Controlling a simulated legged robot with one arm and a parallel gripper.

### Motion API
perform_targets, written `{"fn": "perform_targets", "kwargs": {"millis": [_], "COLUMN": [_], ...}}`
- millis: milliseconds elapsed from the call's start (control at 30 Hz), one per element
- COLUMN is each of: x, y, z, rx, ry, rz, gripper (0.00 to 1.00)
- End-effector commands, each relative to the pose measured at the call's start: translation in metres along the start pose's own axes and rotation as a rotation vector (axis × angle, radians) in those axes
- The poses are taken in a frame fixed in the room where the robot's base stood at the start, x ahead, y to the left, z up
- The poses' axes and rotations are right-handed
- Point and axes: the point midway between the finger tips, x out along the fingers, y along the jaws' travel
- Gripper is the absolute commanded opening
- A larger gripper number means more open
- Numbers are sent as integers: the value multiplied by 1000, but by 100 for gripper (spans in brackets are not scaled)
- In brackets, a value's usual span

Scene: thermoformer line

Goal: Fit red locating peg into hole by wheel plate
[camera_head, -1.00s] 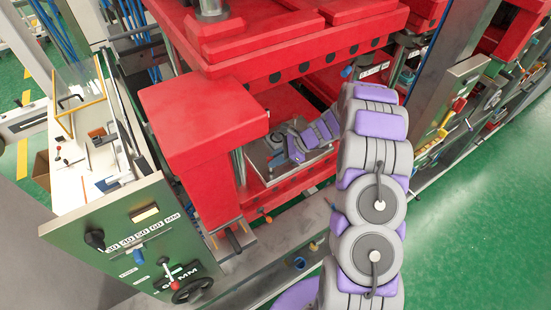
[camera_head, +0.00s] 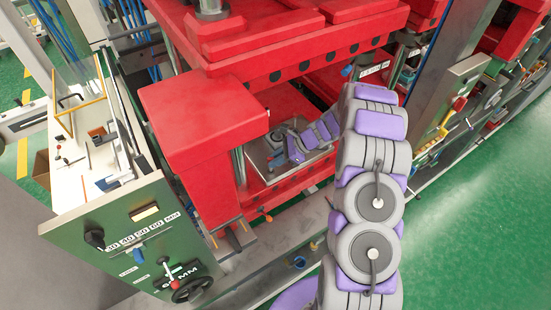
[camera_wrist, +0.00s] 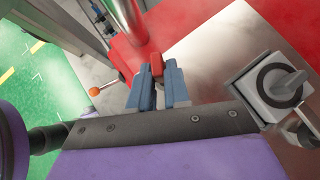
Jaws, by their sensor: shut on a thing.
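In the wrist view, my gripper (camera_wrist: 158,84) has its two blue-grey fingers close together, shut on a small red piece, the red locating peg (camera_wrist: 157,64). Only the peg's end shows; the fingers hide the rest. In the head view, my gripper end (camera_head: 290,150) is inside the red press, low over a metal plate (camera_head: 258,178); the peg cannot be made out there. A black handwheel (camera_head: 192,291) sits low on the green front panel (camera_head: 120,222) at left. The hole by the wheel plate cannot be clearly made out.
The red press block (camera_head: 200,115) stands left of my arm, with the red upper platen above. In the wrist view, a silver post (camera_wrist: 128,18) stands beyond the fingers. A grey block with a knob (camera_wrist: 282,84) is at right and an orange ball lever (camera_wrist: 95,91) at left.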

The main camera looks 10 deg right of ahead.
Motion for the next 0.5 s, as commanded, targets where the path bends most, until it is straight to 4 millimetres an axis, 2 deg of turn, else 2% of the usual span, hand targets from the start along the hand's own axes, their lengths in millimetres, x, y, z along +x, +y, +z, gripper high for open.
{"fn": "perform_targets", "kwargs": {"millis": [500], "x": [8], "y": [0], "z": [-9], "rx": [-1], "ry": [0], "rz": [0], "gripper": [0]}}
